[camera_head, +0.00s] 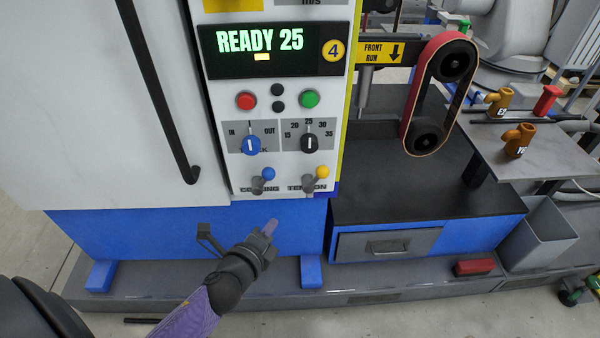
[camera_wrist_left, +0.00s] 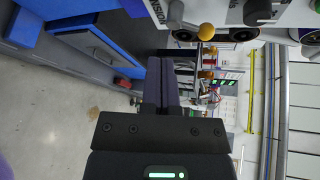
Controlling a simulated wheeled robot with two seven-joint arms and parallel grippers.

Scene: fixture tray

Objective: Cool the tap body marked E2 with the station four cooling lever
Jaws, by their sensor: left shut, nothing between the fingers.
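The station four panel (camera_head: 285,180) shows READY 25 on its display (camera_head: 270,48). A blue-knobbed lever (camera_head: 267,174) and a yellow-knobbed lever (camera_head: 322,173) stand at its lower edge. The yellow one is over the word TENSION; the blue one's label is partly covered. The yellow knob also shows in the left wrist view (camera_wrist_left: 206,32). Two brass tap bodies, one at the back (camera_head: 500,101) and one nearer (camera_head: 518,140), stand on the right; their small marks are hard to read. My left gripper (camera_head: 270,228) is shut and empty, below the levers and apart from them. My right gripper is out of view.
A red belt loop (camera_head: 408,125) runs over rollers right of the panel. A grey table (camera_head: 560,160) is under the nearer tap body, with a red fitting (camera_head: 547,100) behind. A black door handle (camera_head: 160,95) is left. A grey bin (camera_head: 540,238) stands lower right.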

